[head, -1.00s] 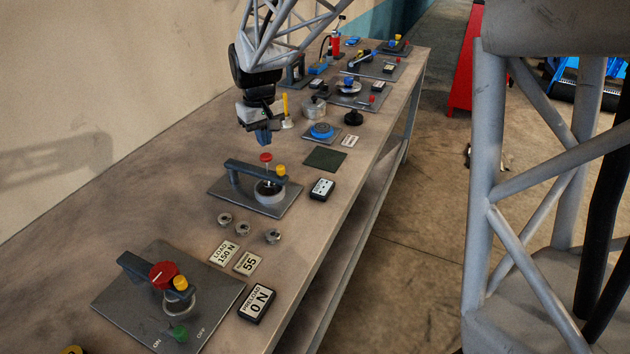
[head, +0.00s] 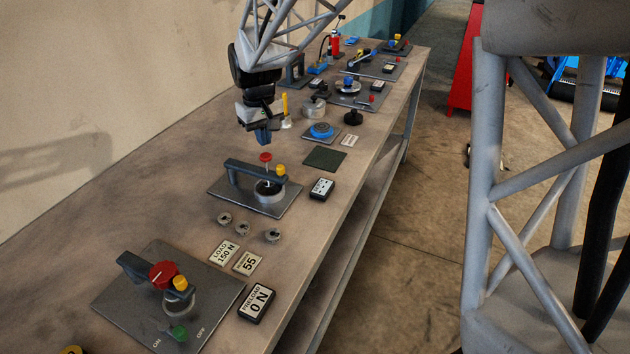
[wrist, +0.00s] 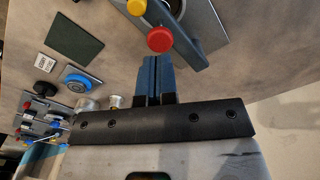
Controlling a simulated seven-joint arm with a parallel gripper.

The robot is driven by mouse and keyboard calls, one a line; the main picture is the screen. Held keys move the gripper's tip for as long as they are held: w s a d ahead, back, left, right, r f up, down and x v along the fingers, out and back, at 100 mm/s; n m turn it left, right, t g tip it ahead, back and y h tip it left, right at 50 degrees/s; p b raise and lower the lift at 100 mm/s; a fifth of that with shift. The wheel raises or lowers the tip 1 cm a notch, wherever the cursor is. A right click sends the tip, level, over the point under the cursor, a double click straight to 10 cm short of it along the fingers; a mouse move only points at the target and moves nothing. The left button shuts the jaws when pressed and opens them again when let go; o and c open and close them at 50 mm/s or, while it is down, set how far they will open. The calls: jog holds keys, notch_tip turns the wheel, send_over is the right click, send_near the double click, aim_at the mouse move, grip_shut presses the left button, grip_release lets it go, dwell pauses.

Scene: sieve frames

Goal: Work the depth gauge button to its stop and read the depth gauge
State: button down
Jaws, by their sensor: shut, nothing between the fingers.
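A grey fixture plate (head: 228,197) in the middle of the bench carries a dark arm (head: 245,171), a red button (head: 265,157) on a thin stem and a yellow knob (head: 280,170) over a round pot (head: 268,192). I take this to be the depth gauge station. A small dark display box (head: 322,188) lies to its right; its reading is too small to make out. My gripper (head: 263,138) is shut and empty, pointing down just above the red button. In the wrist view, the fingertips (wrist: 154,59) are close to the red button (wrist: 160,39), apparently apart from it.
A nearer plate (head: 115,300) has a red knob (head: 162,275), a yellow knob and a green switch (head: 178,333), with a "PRELOAD 0 N" display (head: 257,303). A dark mat (head: 325,159) and a blue dial (head: 321,130) stand beyond.

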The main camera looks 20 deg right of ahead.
aim_at(266, 155)
jog(key=shift+f, duration=0.75)
dwell(0.4)
jog(key=shift+f, duration=0.7)
jog(key=shift+f, duration=0.8)
dwell(0.5)
jog(key=shift+f, duration=1.3)
dwell(1.0)
jog(key=shift+r, duration=3.15)
